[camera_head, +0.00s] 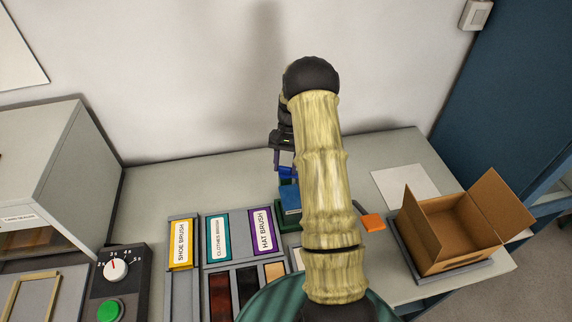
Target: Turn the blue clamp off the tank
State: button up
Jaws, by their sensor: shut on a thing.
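My gripper (284,160) points down behind my arm, above the back middle of the table. It is shut on a small blue piece, which looks like the blue clamp (287,171). Just below it stands a dark green holder (288,222) with a blue block (290,200) in it; this may be the tank, but I cannot tell for sure. My arm hides its right side. I cannot tell whether the clamp touches what is below it.
Labelled brush trays (212,268) lie left of my arm. An orange piece (373,222) and an open cardboard box (452,232) are to the right. A dial box (117,280) with a green button stands at the left. A white sheet (405,186) lies at the back right.

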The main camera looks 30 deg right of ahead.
jog(key=n+h, duration=0.1)
jog(key=n, duration=0.4)
jog(key=shift+w+a+g+h, duration=0.1)
jog(key=shift+g+h, duration=0.3)
jog(key=o, duration=1)
jog(key=b+v, duration=0.3)
jog(key=v, duration=1.4)
jog(key=shift+w+r, duration=0.15)
